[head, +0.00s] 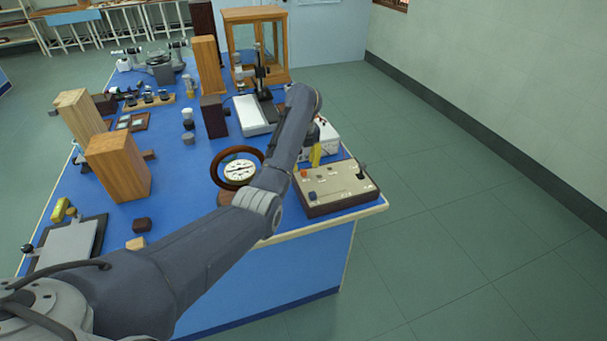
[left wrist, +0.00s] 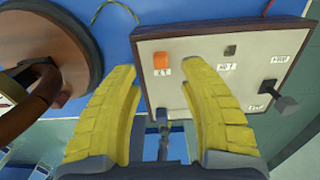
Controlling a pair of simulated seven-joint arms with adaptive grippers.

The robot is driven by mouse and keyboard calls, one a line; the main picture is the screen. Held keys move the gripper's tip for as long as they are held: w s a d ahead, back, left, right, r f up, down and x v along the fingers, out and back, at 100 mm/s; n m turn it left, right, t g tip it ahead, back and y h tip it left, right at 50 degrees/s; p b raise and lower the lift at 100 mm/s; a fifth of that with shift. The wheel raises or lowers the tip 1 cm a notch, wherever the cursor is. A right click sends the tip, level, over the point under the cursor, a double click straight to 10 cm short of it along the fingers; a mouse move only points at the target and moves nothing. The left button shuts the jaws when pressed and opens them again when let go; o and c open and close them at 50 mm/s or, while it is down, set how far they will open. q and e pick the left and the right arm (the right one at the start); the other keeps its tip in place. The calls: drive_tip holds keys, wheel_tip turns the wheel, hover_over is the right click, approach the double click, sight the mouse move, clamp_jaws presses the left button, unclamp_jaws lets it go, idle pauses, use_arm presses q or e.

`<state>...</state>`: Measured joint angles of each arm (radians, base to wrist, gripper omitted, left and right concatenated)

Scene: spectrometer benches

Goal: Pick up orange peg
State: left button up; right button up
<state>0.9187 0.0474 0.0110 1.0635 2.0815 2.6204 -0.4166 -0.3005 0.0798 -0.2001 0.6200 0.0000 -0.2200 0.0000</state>
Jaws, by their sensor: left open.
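The orange peg (head: 304,172) stands at the far left corner of the beige control box. My left gripper (left wrist: 158,80) is open, with one finger on each side of the peg and clear space between. In the head view the yellow tip of my left gripper (head: 316,156) shows just behind the peg, partly hidden by my arm. My right gripper is not in view.
Wooden blocks (head: 118,165) fill the table's left side.

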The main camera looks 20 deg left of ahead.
sight(304, 172)
use_arm(q)
drive_tip(key=shift+f, duration=2.1)
drive_tip(key=shift+c, duration=0.3)
clamp_jaws()
